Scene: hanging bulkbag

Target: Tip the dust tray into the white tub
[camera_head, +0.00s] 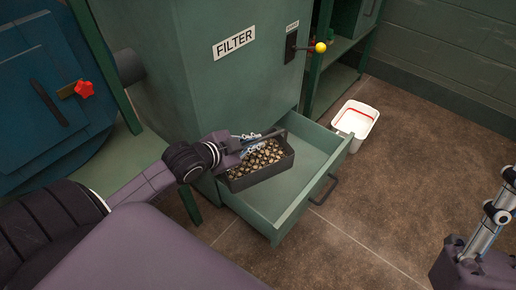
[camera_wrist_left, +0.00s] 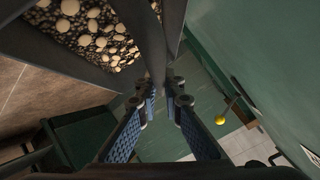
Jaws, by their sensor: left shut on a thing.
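The dust tray (camera_head: 262,178) is a dark open box filled with pale, pebble-like lumps. It is over the left part of the open green drawer; I cannot tell whether it touches the drawer. My left gripper (camera_head: 250,142) is shut on the tray's handle bar. In the left wrist view the gripper's fingers (camera_wrist_left: 162,92) meet at the dark bar, and the tray (camera_wrist_left: 75,62) is at upper left. The white tub (camera_head: 356,118), with a red line inside, stands on the floor right of the drawer. Part of my right gripper (camera_head: 490,215) shows at the right edge; its fingertips are cut off.
The drawer (camera_head: 305,215) sticks out from the green filter cabinet (camera_head: 225,80) with its handle (camera_head: 325,190) in front. A lever with a yellow knob (camera_head: 320,47) juts from the cabinet. Green shelves (camera_head: 340,70) stand behind the tub. The brown floor in front is clear.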

